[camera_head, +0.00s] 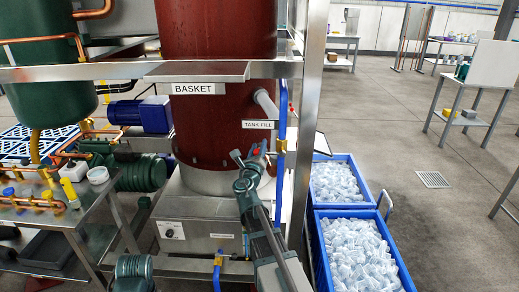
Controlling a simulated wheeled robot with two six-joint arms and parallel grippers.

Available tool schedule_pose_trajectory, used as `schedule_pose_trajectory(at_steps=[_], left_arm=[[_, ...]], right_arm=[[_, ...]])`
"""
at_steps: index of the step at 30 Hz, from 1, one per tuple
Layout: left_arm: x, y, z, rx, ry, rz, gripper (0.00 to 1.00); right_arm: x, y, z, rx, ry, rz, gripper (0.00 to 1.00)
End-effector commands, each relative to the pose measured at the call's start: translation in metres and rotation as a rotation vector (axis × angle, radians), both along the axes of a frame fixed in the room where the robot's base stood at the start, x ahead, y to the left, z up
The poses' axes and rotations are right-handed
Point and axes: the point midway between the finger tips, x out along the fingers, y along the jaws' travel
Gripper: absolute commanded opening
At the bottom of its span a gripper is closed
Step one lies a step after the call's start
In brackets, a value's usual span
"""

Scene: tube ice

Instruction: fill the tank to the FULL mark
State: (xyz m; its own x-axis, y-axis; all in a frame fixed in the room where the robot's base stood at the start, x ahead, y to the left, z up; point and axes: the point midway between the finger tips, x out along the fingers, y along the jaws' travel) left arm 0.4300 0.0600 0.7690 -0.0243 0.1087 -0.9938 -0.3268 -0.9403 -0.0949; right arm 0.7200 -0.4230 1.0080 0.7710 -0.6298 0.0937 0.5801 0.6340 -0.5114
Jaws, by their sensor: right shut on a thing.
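The large dark red tank (215,120) stands behind a steel frame. A sign reading TANK FILL (257,125) is on its right side, just above my right gripper (250,153). My right gripper is shut on a small red handle (257,151), mostly hidden by the fingers. A brass valve fitting (281,147) sits on the blue vertical pipe (281,180) just right of it. No FULL mark or water level can be made out.
Two blue crates (313,235) of clear tube ice stand on the floor at right. A steel bench (85,215) with bottles and copper piping is at left. A BASKET sign (193,89) hangs under a steel shelf (197,71).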

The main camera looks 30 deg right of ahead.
Motion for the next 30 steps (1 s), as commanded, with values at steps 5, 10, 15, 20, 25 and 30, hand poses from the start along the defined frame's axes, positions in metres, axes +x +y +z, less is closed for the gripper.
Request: schedule_pose_trajectory(at_steps=[5,10,15,20,25,30], left_arm=[[0.0000,0.0000,-0.0063,0.000,0.000,0.000,0.00],[0.0000,0.0000,-0.0073,0.000,0.000,0.000,0.00],[0.0000,0.0000,-0.0074,0.000,0.000,0.000,0.00],[0.0000,0.0000,-0.0076,0.000,0.000,0.000,0.00],[0.0000,0.0000,-0.0075,0.000,0.000,0.000,0.00],[0.0000,0.0000,-0.0071,0.000,0.000,0.000,0.00]], right_arm=[[-0.0011,0.0009,-0.0053,-0.033,0.020,0.002,0.00],[-0.0013,0.0011,-0.0060,-0.046,0.030,0.002,0.00],[-0.0017,0.0011,-0.0061,-0.047,0.030,0.002,0.00],[-0.0021,0.0011,-0.0064,-0.045,0.030,0.002,0.00],[-0.0020,0.0006,-0.0062,-0.047,0.030,0.001,0.68],[-0.0011,0.0003,-0.0056,-0.049,0.031,0.000,0.68]])
